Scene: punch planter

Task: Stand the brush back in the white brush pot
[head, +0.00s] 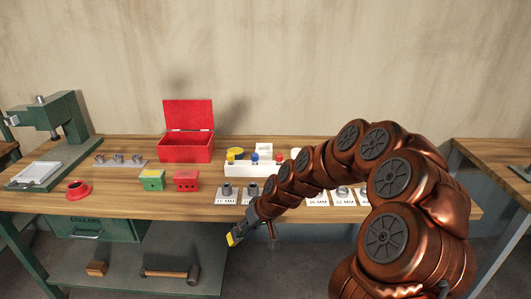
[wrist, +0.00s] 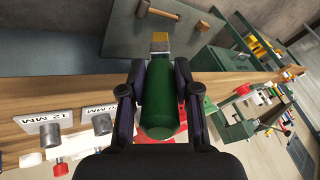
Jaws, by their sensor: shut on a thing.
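My gripper (head: 243,226) hangs in front of the bench's front edge, left of the copper arm. It is shut on the brush, whose green handle (wrist: 160,108) lies between the two dark fingers in the wrist view. The brush's metal and yellow end (wrist: 160,42) points away from the wrist. In the head view, the yellow end (head: 232,239) shows at the gripper's tip. A small white square item (head: 264,149) stands at the back of the bench, behind a white rack; I cannot tell if it is the brush pot.
The white rack (head: 250,168) holds yellow, blue and red-topped pieces. An open red box (head: 185,153), green and red small boxes, a red ring (head: 78,189) and a green press (head: 60,135) stand leftward. Labelled plates line the front right. A mallet (head: 175,272) lies on the lower shelf.

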